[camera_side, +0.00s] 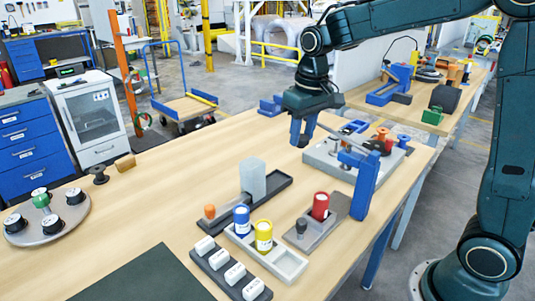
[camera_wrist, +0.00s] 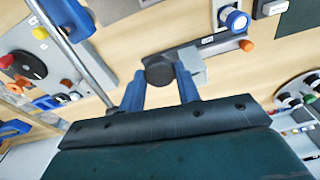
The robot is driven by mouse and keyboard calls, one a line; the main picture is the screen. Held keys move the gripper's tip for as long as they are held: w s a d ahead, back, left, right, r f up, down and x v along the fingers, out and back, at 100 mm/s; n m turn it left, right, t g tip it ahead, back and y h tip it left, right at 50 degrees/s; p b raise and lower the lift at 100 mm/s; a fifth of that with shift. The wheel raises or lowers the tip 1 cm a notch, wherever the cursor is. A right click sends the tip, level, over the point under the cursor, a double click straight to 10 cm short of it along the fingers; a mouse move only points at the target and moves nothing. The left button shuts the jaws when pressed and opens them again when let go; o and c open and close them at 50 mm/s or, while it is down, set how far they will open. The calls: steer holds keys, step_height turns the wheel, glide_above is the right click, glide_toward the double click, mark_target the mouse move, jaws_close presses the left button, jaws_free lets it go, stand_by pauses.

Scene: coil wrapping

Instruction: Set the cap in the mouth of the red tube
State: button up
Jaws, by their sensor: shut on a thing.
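The red tube (camera_side: 320,206) stands upright in a grey holder (camera_side: 338,209) near the front right of the table, in the side view. My gripper (camera_side: 303,137) hangs above the table behind the tube and well apart from it. In the wrist view my gripper (camera_wrist: 160,76) is shut on a dark round piece, which appears to be the cap (camera_wrist: 159,70), between its blue fingertips. I cannot pick out the red tube in the wrist view.
Blue (camera_side: 241,220) and yellow (camera_side: 263,236) tubes stand in a white tray to the left. A light grey block (camera_side: 252,178) stands on a dark rail. A crowded grey board (camera_side: 345,160) lies behind. The table's left middle is mostly clear.

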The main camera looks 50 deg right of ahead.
steer(key=s+a+f, duration=0.1)
steer(key=s+f, duration=0.1)
steer(key=s, duration=0.6)
steer(key=shift+a+f+m, duration=0.15)
steer(key=shift+f+m, duration=0.1)
steer(key=shift+m, duration=0.15)
steer(key=shift+f, duration=0.15)
steer(key=shift+f, duration=2.75)
steer(key=shift+f, duration=0.9)
steer(key=o, duration=1)
steer(key=shift+r, duration=0.2)
steer(key=r, duration=0.4)
steer(key=s+r, duration=0.1)
steer(key=r, duration=0.8)
steer(key=shift+s+a+r, duration=0.15)
steer(key=shift+s+r, duration=0.05)
steer(key=shift+s, duration=0.1)
